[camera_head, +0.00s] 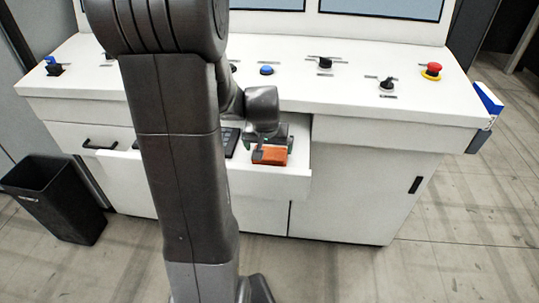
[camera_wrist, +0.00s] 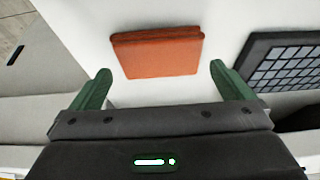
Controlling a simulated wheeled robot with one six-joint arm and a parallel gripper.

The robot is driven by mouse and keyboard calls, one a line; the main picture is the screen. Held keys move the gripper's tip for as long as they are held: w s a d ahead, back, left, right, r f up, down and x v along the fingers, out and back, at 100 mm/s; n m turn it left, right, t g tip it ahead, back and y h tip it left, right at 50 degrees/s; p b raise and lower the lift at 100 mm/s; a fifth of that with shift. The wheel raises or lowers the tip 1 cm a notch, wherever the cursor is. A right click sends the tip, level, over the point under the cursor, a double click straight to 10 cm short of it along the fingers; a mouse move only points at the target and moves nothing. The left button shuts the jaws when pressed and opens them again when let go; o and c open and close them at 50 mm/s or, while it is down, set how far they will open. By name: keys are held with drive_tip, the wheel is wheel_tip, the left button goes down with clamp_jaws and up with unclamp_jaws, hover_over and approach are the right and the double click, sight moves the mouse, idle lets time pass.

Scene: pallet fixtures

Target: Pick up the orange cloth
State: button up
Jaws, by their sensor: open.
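The orange cloth (camera_head: 270,155) lies folded flat on the white pull-out shelf (camera_head: 297,182) of the console. In the wrist view the cloth (camera_wrist: 160,54) is just beyond my fingertips, roughly centred between them. My gripper (camera_wrist: 155,80) is open, with its green fingers on either side and nothing between them. In the head view my gripper (camera_head: 268,142) is at the cloth, and my arm partly hides the shelf. I cannot tell from these views how high the fingers are above the shelf.
A dark keyboard (camera_wrist: 285,65) lies on the shelf beside the cloth. The console top (camera_head: 345,100) carries a red emergency button (camera_head: 432,70), a blue button (camera_head: 266,70) and black knobs. A black bin (camera_head: 58,198) stands on the floor at left. Floor at right is clear.

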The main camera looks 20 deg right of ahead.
sight(270, 153)
drive_tip(key=shift+x, duration=1.65)
drive_tip(key=shift+c, duration=0.2)
drive_tip(key=c, duration=0.7)
drive_tip(key=shift+o, duration=0.2)
